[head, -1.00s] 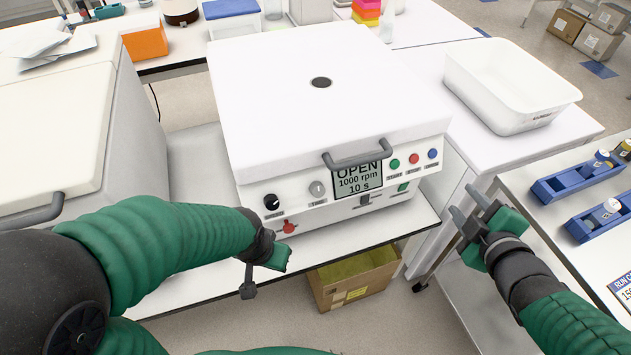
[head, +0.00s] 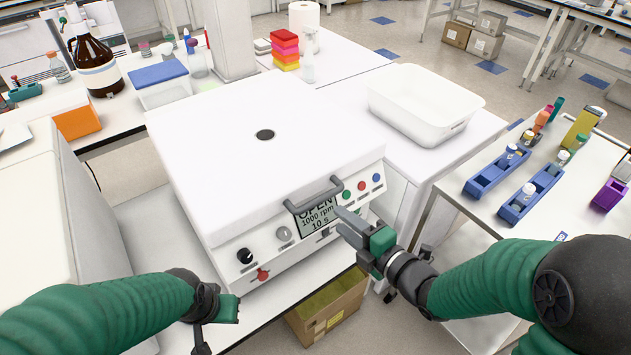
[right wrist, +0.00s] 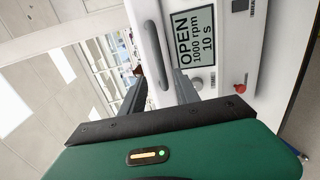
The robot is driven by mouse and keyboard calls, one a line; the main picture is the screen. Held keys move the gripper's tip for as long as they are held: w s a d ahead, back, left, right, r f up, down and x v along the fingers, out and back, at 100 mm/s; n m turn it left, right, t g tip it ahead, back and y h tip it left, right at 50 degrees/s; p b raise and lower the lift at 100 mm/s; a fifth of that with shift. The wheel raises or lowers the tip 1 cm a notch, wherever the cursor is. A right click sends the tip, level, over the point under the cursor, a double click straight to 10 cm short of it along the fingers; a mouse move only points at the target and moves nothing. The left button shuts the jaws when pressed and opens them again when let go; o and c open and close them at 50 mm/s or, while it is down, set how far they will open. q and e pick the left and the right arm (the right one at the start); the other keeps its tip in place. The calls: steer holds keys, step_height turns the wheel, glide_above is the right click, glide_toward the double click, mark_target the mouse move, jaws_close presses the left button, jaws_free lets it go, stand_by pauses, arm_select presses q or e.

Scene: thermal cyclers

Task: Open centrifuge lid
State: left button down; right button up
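The white centrifuge (head: 285,245) stands on a bench in the middle of the head view. Its lid (head: 225,150) is down, with a grey bar handle (head: 313,196) at the front edge. The display (head: 318,217) under the handle reads "OPEN 1000 rpm 10 s". My right gripper (head: 343,222) is open and empty, just in front of the display and below the handle. In the right wrist view its two fingers (right wrist: 160,95) are apart and point towards the handle (right wrist: 157,55). My left gripper (head: 212,328) is low at the centrifuge's front left; its finger gap is unclear.
A white tub (head: 425,105) sits on the bench to the right. Blue racks (head: 530,192) with tubes stand on the right-hand table. Another pale machine (head: 30,220) is close on the left. An open cardboard box (head: 328,310) is on the floor below.

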mark_target(322, 201)
steer(key=x, duration=0.6)
steer(key=d+x, duration=0.1)
steer(key=x, duration=0.3)
steer(key=shift+w+f+b, duration=0.15)
steer(key=shift+w+b, duration=0.15)
steer(key=shift+w, duration=0.1)
steer(key=shift+w+a, duration=0.1)
steer(key=shift+a, duration=0.4)
steer(key=shift+d, duration=0.35)
jaws_close()
steer(key=shift+a+f, duration=0.15)
